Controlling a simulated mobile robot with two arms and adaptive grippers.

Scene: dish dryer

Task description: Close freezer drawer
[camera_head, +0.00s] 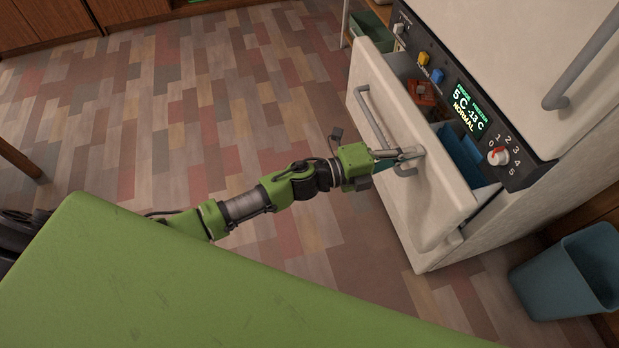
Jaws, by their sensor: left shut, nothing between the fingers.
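The white freezer drawer (422,196) stands pulled out from the fridge at the right of the view, tilted in the picture. Its grey bar handle (374,118) is on the front face. Inside the drawer I see an orange-red item (422,92) and something blue (462,152). My left gripper (412,153) is shut and empty. It is at the drawer front by the lower end of the handle and seems to touch there, but the exact contact is hard to tell. My right gripper is not in the view.
The fridge (535,45) carries a dark control panel (468,112) with buttons, a display and a knob above the drawer. A blue bin (570,275) stands at the lower right. A green container (370,33) is behind the drawer. The tiled floor at the left is clear.

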